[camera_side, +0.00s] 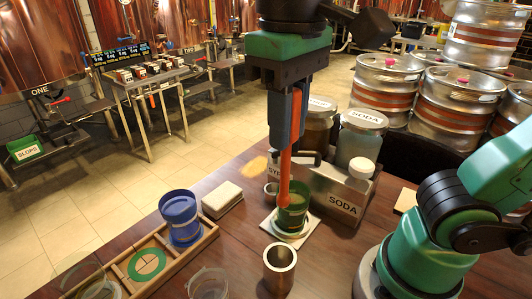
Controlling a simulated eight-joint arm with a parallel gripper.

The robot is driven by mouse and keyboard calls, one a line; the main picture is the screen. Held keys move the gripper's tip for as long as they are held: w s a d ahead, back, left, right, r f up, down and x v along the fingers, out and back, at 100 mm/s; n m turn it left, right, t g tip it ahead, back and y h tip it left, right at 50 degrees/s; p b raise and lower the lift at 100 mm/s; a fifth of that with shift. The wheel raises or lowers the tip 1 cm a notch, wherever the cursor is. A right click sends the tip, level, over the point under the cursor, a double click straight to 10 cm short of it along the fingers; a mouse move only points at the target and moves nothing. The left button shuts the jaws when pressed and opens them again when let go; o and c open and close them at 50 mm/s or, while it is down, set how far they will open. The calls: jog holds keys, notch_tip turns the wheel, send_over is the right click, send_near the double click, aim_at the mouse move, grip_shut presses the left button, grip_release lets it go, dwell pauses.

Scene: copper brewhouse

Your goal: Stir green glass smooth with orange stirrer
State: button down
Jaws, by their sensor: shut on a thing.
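The orange stirrer (284,180) hangs upright, its lower tip inside the mouth of the green glass. My gripper (286,140) is shut on the stirrer's upper part, above the glass. The green glass (294,221) stands upright on a pale square mat (312,229) on the wooden table. Its contents are too small to make out, and I cannot tell how deep the stirrer tip sits.
A metal cup (280,270) stands in front of the glass. At left are a wooden tray (208,238), a blue cup (180,215) and stacked pale coasters (222,197). Clear glasses (208,284) stand at the front.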

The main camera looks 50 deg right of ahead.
notch_tip(320, 180, up, 2)
jog(key=shift+r, duration=0.1)
jog(key=shift+w+d+r, duration=0.15)
jog(key=shift+w+d, duration=0.05)
jog(key=w+d+f+m, duration=0.5)
jog(key=d+f+m, duration=0.35)
jog(key=d, duration=0.25)
notch_tip(320, 180, down, 9)
jog(key=shift+s+a, duration=0.2)
jog(key=shift+m, duration=0.25)
jog(key=shift+d, duration=0.1)
